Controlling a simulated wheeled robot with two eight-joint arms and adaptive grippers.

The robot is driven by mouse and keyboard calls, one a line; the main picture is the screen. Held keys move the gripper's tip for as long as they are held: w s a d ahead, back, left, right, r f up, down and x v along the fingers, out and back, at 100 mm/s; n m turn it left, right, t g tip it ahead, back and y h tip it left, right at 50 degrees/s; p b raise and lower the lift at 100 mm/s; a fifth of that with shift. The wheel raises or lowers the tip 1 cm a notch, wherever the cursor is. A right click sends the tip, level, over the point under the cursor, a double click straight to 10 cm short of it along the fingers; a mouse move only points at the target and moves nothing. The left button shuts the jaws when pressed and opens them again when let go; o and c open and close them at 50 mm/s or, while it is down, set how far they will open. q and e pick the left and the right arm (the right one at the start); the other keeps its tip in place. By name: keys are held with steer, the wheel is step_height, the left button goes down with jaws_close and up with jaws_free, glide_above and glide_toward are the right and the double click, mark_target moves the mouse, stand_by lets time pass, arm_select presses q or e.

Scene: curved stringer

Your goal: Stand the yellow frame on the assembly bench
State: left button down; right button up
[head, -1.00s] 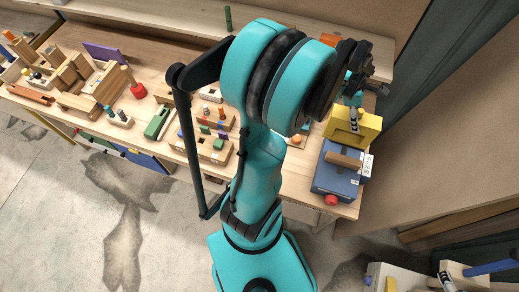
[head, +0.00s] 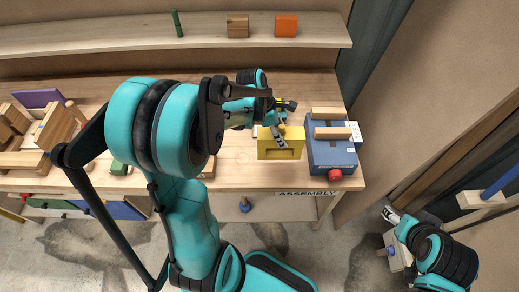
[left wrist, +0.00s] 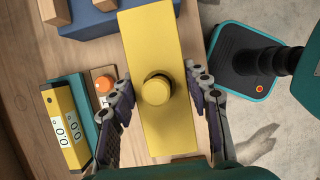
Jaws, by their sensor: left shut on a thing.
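The yellow frame (head: 280,150) is upright over the right part of the assembly bench (head: 233,177), left of a blue box. My left gripper (head: 279,134) is at its top, shut on it. In the left wrist view the frame (left wrist: 150,35) runs between the two fingers (left wrist: 160,88), with a round yellow knob facing the camera. I cannot tell whether its underside touches the bench. My right gripper (head: 391,214) is low at the right, away from the bench, too small to read its jaws.
The blue box (head: 332,155) with wooden bars and a red knob stands close right of the frame. An orange button (left wrist: 103,84) and a yellow-teal meter (left wrist: 67,130) lie beside it. Wooden parts crowd the bench's left. A shelf (head: 130,35) runs behind.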

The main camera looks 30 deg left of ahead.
mark_target(263, 145)
arm_select(q)
steer(key=a+f, duration=0.1)
steer(key=a, duration=0.1)
steer(key=s+a+f, duration=0.1)
steer(key=s+a+f+b, duration=0.1)
steer(key=a, duration=0.1)
steer(key=shift+s+a+f, duration=0.1)
steer(key=shift+a+f, duration=0.25)
steer(key=shift+f, duration=0.05)
step_height(263, 145, down, 3)
steer(key=shift+f+b, duration=0.1)
steer(key=shift+b, duration=0.35)
steer(key=shift+f, duration=0.4)
steer(key=shift+f, duration=0.1)
steer(key=c, duration=0.7)
jaws_free()
steer(key=shift+c, duration=0.2)
